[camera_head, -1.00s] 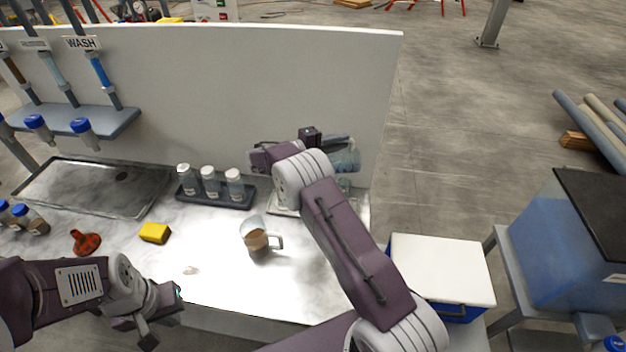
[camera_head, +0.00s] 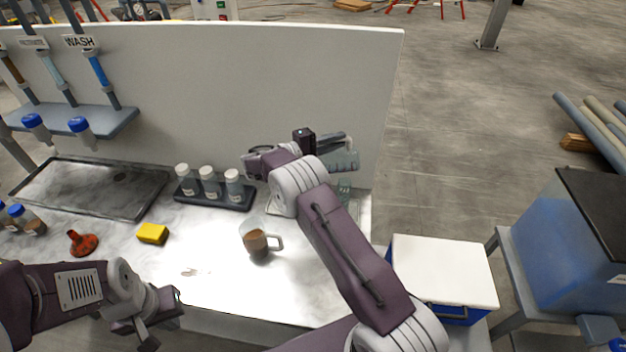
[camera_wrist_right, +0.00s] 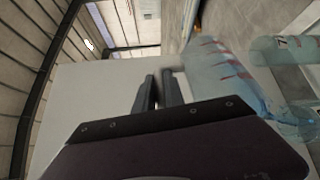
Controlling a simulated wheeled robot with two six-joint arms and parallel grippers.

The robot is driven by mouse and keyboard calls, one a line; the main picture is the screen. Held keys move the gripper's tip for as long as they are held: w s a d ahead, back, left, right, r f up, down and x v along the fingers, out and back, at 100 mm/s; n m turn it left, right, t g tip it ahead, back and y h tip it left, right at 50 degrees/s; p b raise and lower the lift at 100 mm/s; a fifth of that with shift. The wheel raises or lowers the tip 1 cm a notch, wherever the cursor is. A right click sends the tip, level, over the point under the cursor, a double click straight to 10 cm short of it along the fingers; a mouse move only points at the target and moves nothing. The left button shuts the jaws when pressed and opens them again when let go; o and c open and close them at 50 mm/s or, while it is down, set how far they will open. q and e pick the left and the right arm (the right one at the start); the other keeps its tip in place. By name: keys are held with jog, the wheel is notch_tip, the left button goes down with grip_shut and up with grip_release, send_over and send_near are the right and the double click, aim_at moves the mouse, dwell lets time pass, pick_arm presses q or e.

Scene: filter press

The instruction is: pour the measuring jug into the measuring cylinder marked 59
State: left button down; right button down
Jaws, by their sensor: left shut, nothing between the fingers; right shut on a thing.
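My right gripper (camera_head: 334,146) is raised over the back right of the bench. In the right wrist view its fingers (camera_wrist_right: 158,92) are close together, and what lies between them is mostly hidden. A clear bluish vessel with red marks (camera_wrist_right: 215,62), apparently the measuring jug, lies beside the fingertips; it also shows in the head view (camera_head: 344,161). A clear measuring cylinder (camera_wrist_right: 285,50) is close beyond it. One cylinder (camera_head: 344,188) shows below the gripper, partly hidden by my arm. No number is readable. My left gripper (camera_head: 168,302) is shut and empty at the bench's front edge.
A clear mug (camera_head: 256,243) with brown liquid stands mid-bench. A rack of white-capped bottles (camera_head: 213,196), a yellow sponge (camera_head: 153,233), a red-brown funnel-like item (camera_head: 82,242) and a metal tray (camera_head: 95,188) are left. A white-lidded cooler (camera_head: 443,272) stands right. A panel (camera_head: 250,90) backs the bench.

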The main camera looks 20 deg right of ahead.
jog(key=shift+a+r+h+b, duration=0.2)
jog(key=shift+a+h+b, duration=0.35)
jog(key=shift+b, duration=0.25)
